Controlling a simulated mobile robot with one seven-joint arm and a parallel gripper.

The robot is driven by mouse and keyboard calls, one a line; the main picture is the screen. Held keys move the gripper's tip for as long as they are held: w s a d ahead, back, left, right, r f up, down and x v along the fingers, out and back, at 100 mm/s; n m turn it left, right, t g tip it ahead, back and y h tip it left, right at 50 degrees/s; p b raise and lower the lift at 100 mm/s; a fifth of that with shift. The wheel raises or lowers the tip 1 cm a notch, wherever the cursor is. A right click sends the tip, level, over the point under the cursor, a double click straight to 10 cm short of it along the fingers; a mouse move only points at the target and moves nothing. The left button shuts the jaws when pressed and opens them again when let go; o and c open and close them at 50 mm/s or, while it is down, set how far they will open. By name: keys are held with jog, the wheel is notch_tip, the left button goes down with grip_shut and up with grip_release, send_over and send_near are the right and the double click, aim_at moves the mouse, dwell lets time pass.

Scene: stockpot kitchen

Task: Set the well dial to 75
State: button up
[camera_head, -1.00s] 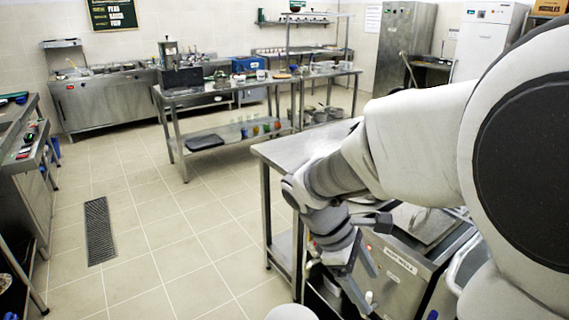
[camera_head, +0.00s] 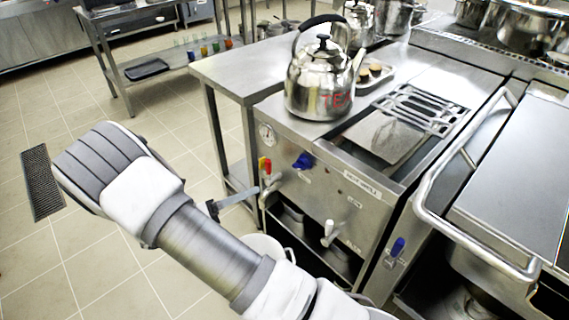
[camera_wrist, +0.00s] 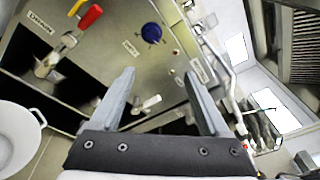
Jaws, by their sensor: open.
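A round blue dial (camera_head: 303,161) sits on the steel front panel (camera_head: 320,190) of the cooker, upper left of a small label. It also shows in the wrist view (camera_wrist: 151,33), above and beyond my fingertips. I cannot read its setting or tell for sure that it is the well dial. My gripper (camera_wrist: 160,75) is open and empty, its two fingers apart and pointing toward the panel, clear of the blue dial. In the head view, my arm hides most of the gripper; only parts of the fingers show.
A large kettle (camera_head: 322,80) stands on top. A white pot (camera_wrist: 18,138) is below left.

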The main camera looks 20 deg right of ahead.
jog(key=w+f+n+t, duration=0.1)
jog(key=f+n, duration=0.1)
jog(key=b, duration=0.3)
send_near(295, 167)
jog(key=x, duration=0.9)
jog(key=shift+d, duration=0.25)
grip_shut()
